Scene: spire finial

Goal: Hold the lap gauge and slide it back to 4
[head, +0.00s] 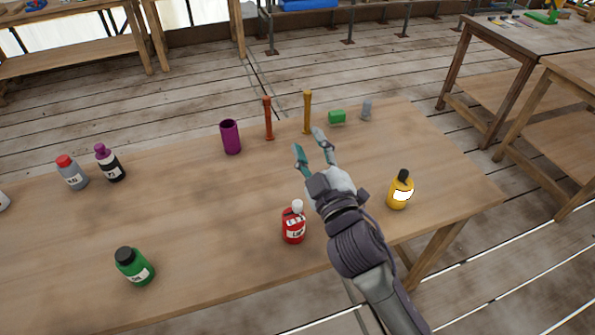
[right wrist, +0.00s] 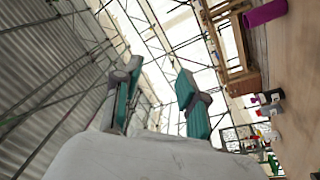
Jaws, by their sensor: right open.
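My right gripper (head: 308,140) is open and empty above the wooden table, with its fingertips toward the back edge. Its two teal fingers also show apart in the right wrist view (right wrist: 160,72). Ahead of it stand an orange post (head: 268,118) and a yellow post (head: 307,112). A green block (head: 337,117) and a small grey piece (head: 366,109) are to the right of the posts. I cannot tell which thing is the lap gauge, and no number 4 is legible. My left gripper is not in view.
On the table (head: 200,220) stand a purple cup (head: 231,137), a red bottle (head: 294,223), a yellow bottle (head: 400,190), a green bottle (head: 133,266), a grey bottle (head: 72,172) and a black bottle (head: 109,163). The table's middle left is clear.

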